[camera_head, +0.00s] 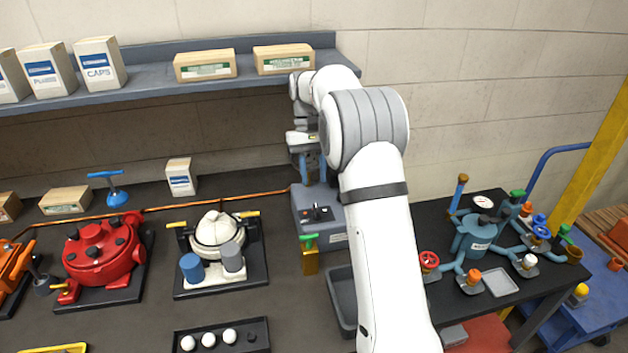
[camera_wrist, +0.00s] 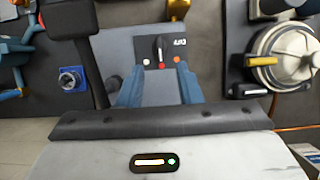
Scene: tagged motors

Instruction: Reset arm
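My arm reaches over the bench in the head view. My gripper (camera_head: 312,168) points down above a grey-blue control box (camera_head: 335,224) at the back of the bench. In the wrist view my gripper (camera_wrist: 160,82) shows two blue fingers spread apart, with nothing held between them. The knob (camera_head: 316,212) also shows in the head view, in front of the fingers. My arm hides part of the box's right side.
A shelf (camera_head: 150,88) with cartons (camera_head: 205,66) runs behind the arm. A red motor (camera_head: 102,250) and a white motor (camera_head: 217,232) stand on the left of the bench. A grey bin (camera_head: 340,300) lies beside my arm. A blue pump assembly (camera_head: 478,240) stands on a right-hand table.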

